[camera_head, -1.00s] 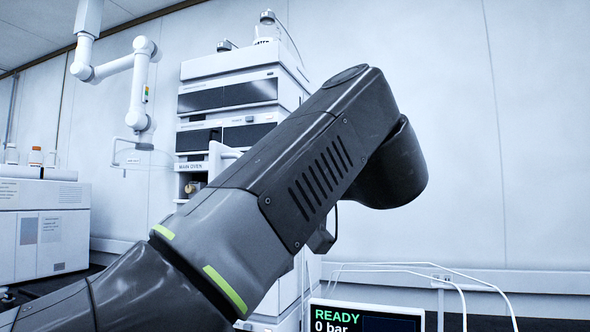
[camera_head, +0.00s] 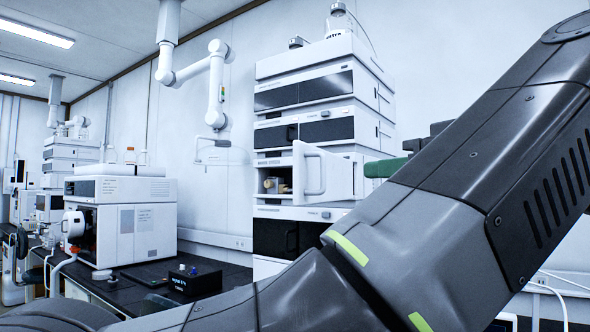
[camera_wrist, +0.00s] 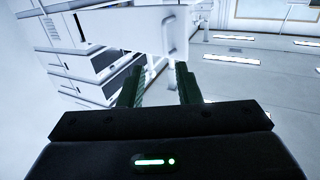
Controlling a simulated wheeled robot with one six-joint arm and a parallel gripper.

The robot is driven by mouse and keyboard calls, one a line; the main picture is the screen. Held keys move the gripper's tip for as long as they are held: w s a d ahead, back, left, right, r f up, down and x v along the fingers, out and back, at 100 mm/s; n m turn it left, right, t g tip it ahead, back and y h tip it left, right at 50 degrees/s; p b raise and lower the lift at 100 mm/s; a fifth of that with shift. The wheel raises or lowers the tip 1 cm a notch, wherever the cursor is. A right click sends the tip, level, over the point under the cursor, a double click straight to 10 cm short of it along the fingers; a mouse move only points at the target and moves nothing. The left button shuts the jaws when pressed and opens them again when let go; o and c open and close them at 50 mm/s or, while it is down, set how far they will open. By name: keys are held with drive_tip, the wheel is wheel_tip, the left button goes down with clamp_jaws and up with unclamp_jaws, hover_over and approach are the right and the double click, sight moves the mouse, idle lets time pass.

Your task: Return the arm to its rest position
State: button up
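My arm crosses the right half of the head view. The green fingers of my gripper (camera_head: 385,168) show partly behind it, near the right edge of the stack; most of the gripper is hidden there. In the wrist view my gripper (camera_wrist: 160,68) has its two green fingers spread apart, with nothing visible between them. The chromatography stack (camera_head: 300,95) stands at the back wall. Its oven door (camera_head: 340,174) is swung open, showing a small brass-coloured part (camera_head: 277,185) inside. In the wrist view the white door (camera_wrist: 118,27) with its handle lies just beyond the fingertips; contact cannot be judged.
A white instrument (camera_head: 125,220) stands on the dark bench (camera_head: 125,288) at left. A black box (camera_head: 183,281) with coloured knobs sits on the bench. A white jointed extraction arm (camera_head: 215,85) hangs from the ceiling. More stacks stand farther left.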

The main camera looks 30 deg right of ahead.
idle(0.4)
drive_tip(key=b, duration=0.2)
approach(311, 176)
drive_tip(key=shift+w+d+r, duration=0.1)
drive_tip(key=shift+w, duration=1.2)
drive_tip(key=shift+w+d+r, duration=0.1)
drive_tip(key=shift+w+d, duration=0.05)
drive_tip(key=shift+w, duration=1.15)
drive_tip(key=shift+f, duration=0.15)
